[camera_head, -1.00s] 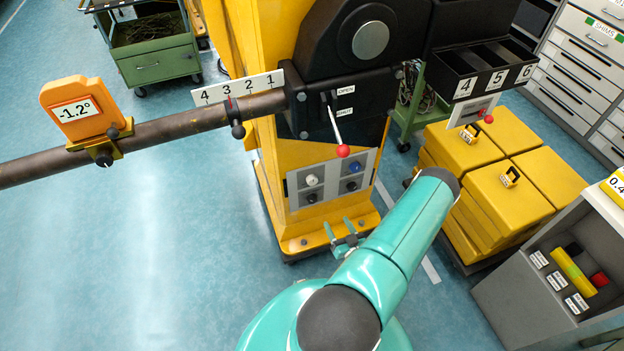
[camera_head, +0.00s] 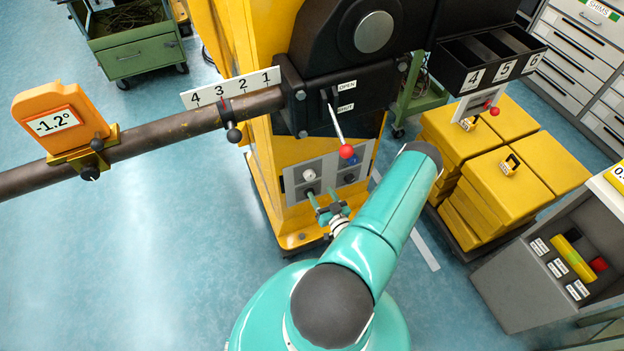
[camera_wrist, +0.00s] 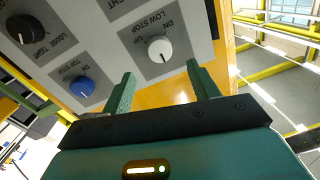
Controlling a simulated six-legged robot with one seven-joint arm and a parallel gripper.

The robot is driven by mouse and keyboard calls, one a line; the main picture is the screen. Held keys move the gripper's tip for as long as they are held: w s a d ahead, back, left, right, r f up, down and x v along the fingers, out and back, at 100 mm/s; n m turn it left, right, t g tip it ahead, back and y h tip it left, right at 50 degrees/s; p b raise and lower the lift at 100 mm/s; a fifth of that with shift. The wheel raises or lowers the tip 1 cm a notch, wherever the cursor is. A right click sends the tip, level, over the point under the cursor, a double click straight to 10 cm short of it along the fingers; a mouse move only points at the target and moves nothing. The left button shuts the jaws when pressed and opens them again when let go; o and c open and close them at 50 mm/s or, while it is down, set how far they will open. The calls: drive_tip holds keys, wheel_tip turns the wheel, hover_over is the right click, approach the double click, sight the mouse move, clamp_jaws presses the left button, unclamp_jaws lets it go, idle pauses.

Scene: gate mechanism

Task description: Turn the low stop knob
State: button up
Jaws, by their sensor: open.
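The low stop knob (camera_wrist: 159,49) is a white round knob with a dark pointer line, on a grey panel (camera_wrist: 117,52). In the wrist view its LOW STOP, DN and UP labels appear upside down. The same white knob (camera_head: 309,174) shows at the panel's upper left in the head view. My gripper (camera_wrist: 163,80) is open and empty. Its two green fingers point toward the panel, with the white knob beyond the gap between them, apart from both. In the head view my gripper (camera_head: 323,196) is just below the panel.
A blue top stop knob (camera_wrist: 82,87) and a black knob (camera_wrist: 22,28) sit near the white one. A red-tipped lever (camera_head: 346,151) hangs over the panel's top. A horizontal pipe (camera_head: 150,140) extends left. Yellow blocks (camera_head: 495,185) stand at right.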

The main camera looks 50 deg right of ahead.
sight(311, 177)
drive_tip(key=x, duration=0.7)
drive_tip(key=shift+w+d, duration=0.1)
drive_tip(key=shift+w, duration=0.2)
drive_tip(key=c, duration=1)
